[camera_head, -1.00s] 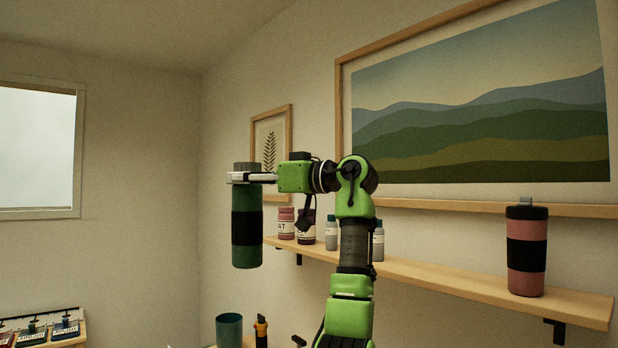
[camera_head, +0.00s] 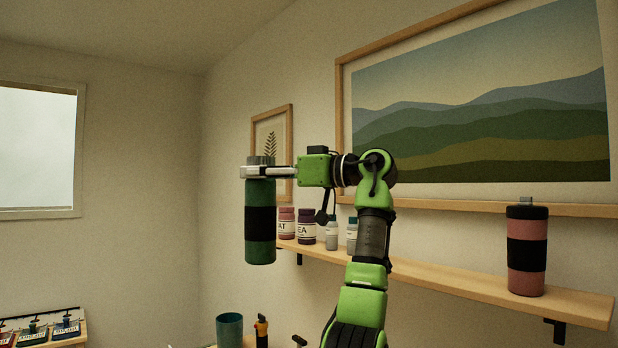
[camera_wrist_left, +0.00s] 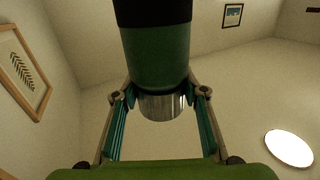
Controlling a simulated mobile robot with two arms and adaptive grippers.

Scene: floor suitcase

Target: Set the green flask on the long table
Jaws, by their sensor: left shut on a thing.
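The green flask (camera_head: 260,190) has a black band and a grey metal end, and hangs upright in the air in the head view. My left gripper (camera_head: 262,172) is shut on the flask near its top, at the grey end. In the left wrist view the flask (camera_wrist_left: 158,55) sits between the two fingers of my left gripper (camera_wrist_left: 160,100), with its shiny end towards the palm. The long table cannot be made out for sure in these frames. My right gripper is not in view.
A wall shelf (camera_head: 440,277) holds a pink flask with a black band (camera_head: 527,225) and several small jars (camera_head: 306,226). A teal cup (camera_head: 229,330) stands at the bottom edge. A rack (camera_head: 60,328) is at lower left. The air left of the flask is clear.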

